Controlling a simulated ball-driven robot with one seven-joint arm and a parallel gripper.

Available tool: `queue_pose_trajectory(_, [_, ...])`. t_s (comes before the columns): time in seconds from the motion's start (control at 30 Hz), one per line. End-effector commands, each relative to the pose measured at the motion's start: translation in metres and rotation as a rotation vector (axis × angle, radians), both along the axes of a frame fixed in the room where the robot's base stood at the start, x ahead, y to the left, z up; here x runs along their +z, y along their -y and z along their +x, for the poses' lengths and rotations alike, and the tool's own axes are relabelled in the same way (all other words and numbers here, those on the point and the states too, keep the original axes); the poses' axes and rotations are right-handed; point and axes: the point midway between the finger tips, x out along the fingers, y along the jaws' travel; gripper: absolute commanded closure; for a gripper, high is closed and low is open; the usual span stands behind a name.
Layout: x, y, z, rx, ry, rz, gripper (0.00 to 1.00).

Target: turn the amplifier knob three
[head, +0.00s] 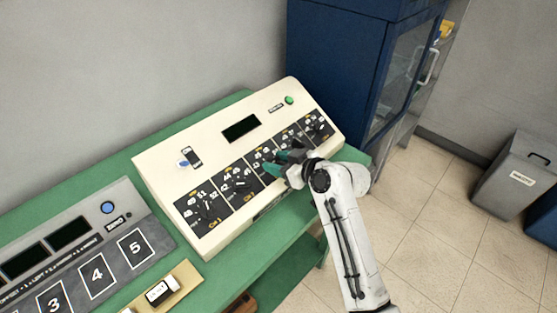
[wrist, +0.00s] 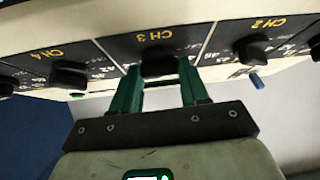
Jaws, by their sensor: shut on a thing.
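The cream amplifier (head: 165,160) stands on a green table, with a row of black channel panels along its sloped front. In the wrist view the black CH 3 knob (wrist: 159,62) sits between the two green fingers of my gripper (wrist: 160,80). The gripper is shut on this knob, one finger on each side. In the head view my gripper (head: 282,160) reaches the middle panel from the right and hides its knob. The knob's pointer and setting cannot be read.
The CH 4 knob (wrist: 68,74) and CH 2 knob (wrist: 254,48) flank the held one. A grey numbered console (head: 75,255) stands left of the amplifier. A blue cabinet (head: 335,60) is behind it. Tiled floor (head: 440,215) is open at right, before a grey bin (head: 515,175).

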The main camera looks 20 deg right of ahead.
Motion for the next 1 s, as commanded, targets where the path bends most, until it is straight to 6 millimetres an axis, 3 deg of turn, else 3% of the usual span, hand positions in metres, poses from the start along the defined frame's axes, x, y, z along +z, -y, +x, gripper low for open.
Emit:
queue_pose_trajectory(0.6, [0.0025,-0.0055,-0.0016,-0.387,-0.091,0.202,0.86])
queue_pose_trajectory(1.0, [0.0008,-0.0057,-0.0015,-0.513,-0.12,0.269,0.86])
